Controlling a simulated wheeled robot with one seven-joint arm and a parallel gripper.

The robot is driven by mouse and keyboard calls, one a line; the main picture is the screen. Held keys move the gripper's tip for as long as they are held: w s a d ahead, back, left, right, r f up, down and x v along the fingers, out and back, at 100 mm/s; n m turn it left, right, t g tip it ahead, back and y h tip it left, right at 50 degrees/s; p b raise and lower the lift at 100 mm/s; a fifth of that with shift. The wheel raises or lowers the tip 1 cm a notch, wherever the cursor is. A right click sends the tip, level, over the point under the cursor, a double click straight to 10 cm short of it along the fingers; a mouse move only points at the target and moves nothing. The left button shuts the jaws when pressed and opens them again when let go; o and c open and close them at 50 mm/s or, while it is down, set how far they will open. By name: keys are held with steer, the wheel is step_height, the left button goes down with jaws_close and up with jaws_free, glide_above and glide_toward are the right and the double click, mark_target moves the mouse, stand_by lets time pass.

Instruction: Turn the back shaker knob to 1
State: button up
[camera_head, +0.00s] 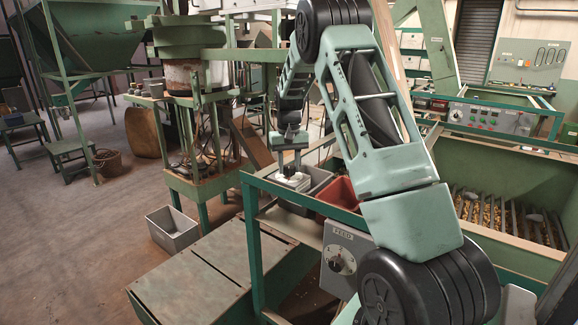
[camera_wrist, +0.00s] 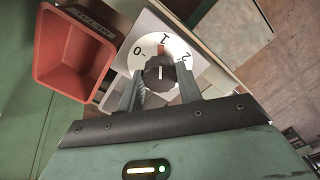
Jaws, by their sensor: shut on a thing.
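A dark knob (camera_wrist: 160,73) sits on a white round dial (camera_wrist: 150,42) marked 0, 1 and 2 in the wrist view. A pale line on the knob points roughly toward the 1. My gripper (camera_wrist: 159,80) is shut on the knob, with one finger on each side. In the head view my gripper (camera_head: 291,166) reaches down to a white plate (camera_head: 295,181) beside the bins. The knob itself is hidden there, and I can read no label naming it as the back shaker.
A red bin (camera_wrist: 68,62) lies close to the dial at left. A grey panel (camera_head: 333,247) marked FEED with another knob (camera_head: 343,264) stands nearer in the head view. A hopper (camera_head: 520,185) is at right. A grey box (camera_head: 173,229) sits on the floor at left.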

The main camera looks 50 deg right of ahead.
mark_target(289, 166)
steer(key=shift+w+r+m, duration=0.1)
steer(key=shift+m, duration=0.5)
steer(key=o, duration=1)
step_height(289, 166, up, 17)
steer(key=b, duration=0.4)
steer(key=shift+r, duration=0.15)
